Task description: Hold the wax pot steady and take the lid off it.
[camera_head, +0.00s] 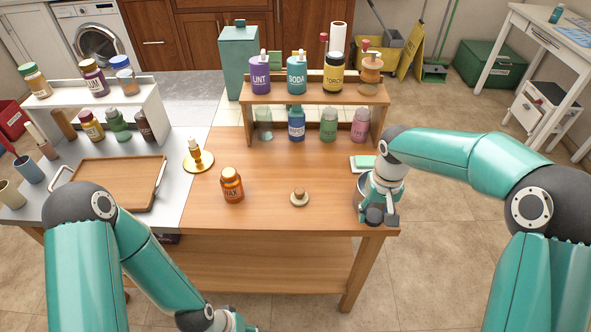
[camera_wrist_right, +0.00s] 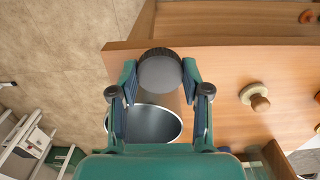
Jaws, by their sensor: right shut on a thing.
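The wax pot (camera_head: 232,188), an amber jar with a WAX label, stands upright on the wooden table in the head view; its orange-brown top shows no dark cap. My right gripper (camera_head: 378,215) is well to its right, at the table's right front edge. In the right wrist view my right gripper (camera_wrist_right: 160,92) is shut on a round grey disc with a dark ribbed rim (camera_wrist_right: 160,72), which looks like a lid.
A grey metal container (camera_wrist_right: 155,124) is by my right gripper. A pale disc with a wooden knob (camera_head: 300,198) lies right of the pot. A candle on a gold dish (camera_head: 204,164) and a wooden tray (camera_head: 112,203) are left. A bottle shelf (camera_head: 262,98) stands behind.

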